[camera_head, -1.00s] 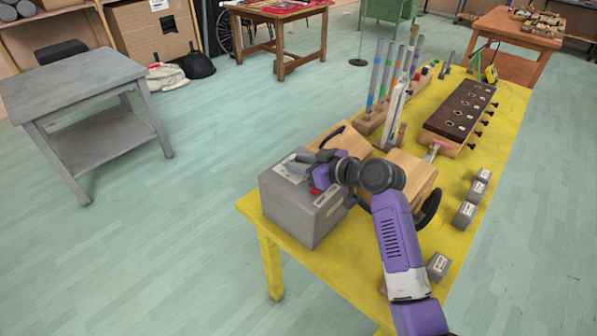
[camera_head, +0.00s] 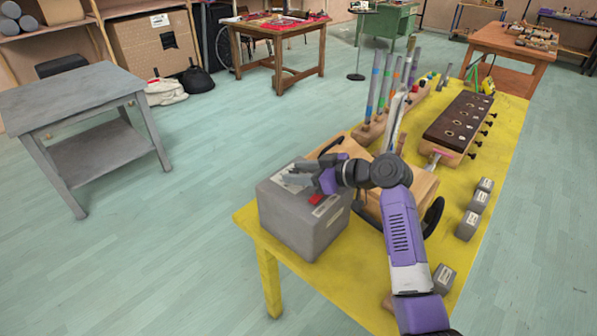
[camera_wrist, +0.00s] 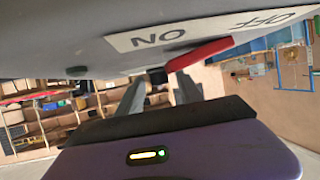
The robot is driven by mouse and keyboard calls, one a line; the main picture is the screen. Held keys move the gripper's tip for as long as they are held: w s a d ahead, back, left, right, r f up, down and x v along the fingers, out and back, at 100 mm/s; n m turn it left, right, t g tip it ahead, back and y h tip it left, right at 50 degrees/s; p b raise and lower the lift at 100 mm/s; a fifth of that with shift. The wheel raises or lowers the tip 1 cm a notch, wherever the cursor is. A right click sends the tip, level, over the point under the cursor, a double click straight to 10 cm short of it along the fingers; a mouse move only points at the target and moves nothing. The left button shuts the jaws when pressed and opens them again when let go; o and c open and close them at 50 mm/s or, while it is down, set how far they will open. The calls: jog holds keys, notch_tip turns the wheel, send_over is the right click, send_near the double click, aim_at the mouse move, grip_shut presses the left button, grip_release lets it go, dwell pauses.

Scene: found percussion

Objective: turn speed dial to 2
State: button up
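A grey box (camera_head: 300,226) stands on the near left corner of the yellow table. It has a red switch lever (camera_head: 315,199) and a pale label on its side. The wrist view shows the red lever (camera_wrist: 199,54) close up, beside a label (camera_wrist: 200,33) reading ON and OFF upside down. My gripper (camera_head: 292,176) is at the top of the box, over a white label there.
The yellow table (camera_head: 352,273) also carries wooden blocks, upright tubes (camera_head: 384,83), a dark perforated block (camera_head: 459,122) and several small grey blocks (camera_head: 468,226) along its right edge. A grey side table (camera_head: 65,95) stands apart at left. The floor between is clear.

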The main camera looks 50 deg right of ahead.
dwell(0.3)
jog(key=b+v, duration=0.1)
jog(key=v, duration=0.7)
jog(key=shift+w, duration=0.1)
dwell(0.4)
